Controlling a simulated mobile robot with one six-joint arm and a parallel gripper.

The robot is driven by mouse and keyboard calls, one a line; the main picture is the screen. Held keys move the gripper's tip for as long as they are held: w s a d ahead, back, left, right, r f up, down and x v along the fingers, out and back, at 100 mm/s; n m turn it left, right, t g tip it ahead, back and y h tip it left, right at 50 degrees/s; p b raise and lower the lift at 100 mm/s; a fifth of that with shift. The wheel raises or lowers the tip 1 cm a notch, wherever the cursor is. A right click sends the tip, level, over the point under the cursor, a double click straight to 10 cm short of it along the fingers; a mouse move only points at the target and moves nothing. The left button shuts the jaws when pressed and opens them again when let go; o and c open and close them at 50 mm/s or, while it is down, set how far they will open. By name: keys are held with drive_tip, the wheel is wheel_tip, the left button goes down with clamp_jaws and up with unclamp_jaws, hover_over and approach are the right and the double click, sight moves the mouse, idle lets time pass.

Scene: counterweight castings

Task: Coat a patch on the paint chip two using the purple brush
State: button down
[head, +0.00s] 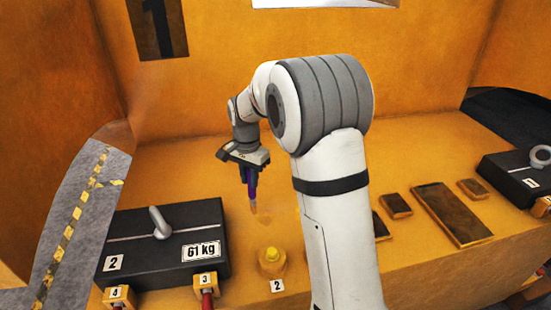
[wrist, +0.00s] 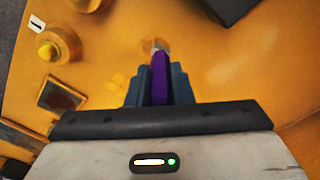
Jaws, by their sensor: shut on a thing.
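My gripper (head: 250,178) is shut on the purple brush (head: 253,190) and holds it bristles down over the orange bench, behind a yellow-topped holder. In the wrist view, the purple brush (wrist: 160,80) sits between both fingers, with its pale tip pointing away from my gripper. I cannot tell whether the tip touches the bench. Several dark plates with orange rims lie to the right, among them a small plate (head: 395,205) and a large plate (head: 453,214). A small plate (wrist: 62,96) also shows at left in the wrist view. No number is readable on the plates, so I cannot tell which is paint chip two.
A black casting (head: 150,245) marked 2 and 61 kg stands at left, with red-handled items (head: 207,300) before it. The yellow-topped holder (head: 272,262) has a 2 label (head: 277,286) in front. Another black casting (head: 515,175) stands at right. My arm hides the bench's middle.

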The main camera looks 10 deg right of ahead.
drive_tip(key=shift+r+p, duration=0.45)
drive_tip(key=shift+r, duration=0.55)
